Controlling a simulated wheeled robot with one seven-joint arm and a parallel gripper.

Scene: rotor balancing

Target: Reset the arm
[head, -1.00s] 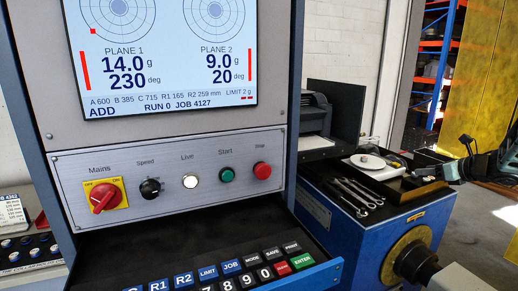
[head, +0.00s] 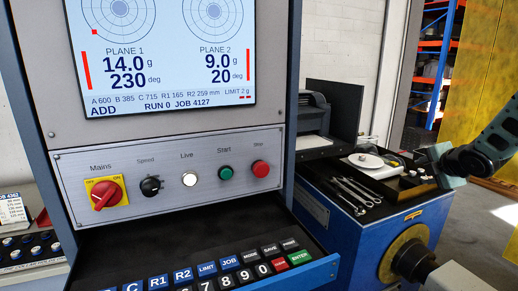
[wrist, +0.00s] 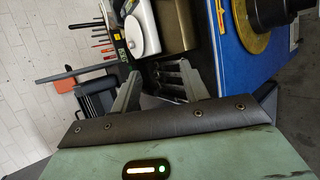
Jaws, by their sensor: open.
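My arm (head: 490,145) comes in from the right edge of the head view, with its green end (head: 442,162) beside the small parts tray on the blue cabinet. In the wrist view my gripper (wrist: 162,72) shows as two grey fingers spread apart, with nothing between them. The fingertips are hard to make out in the head view.
A control console with a screen (head: 165,50), control panel (head: 170,172) and keypad drawer (head: 320,270) stands at left. The blue cabinet (head: 345,235) carries a white scale (head: 365,162), wrenches (head: 355,192) and a dark tray. A yellow panel (head: 485,60) stands behind my arm.

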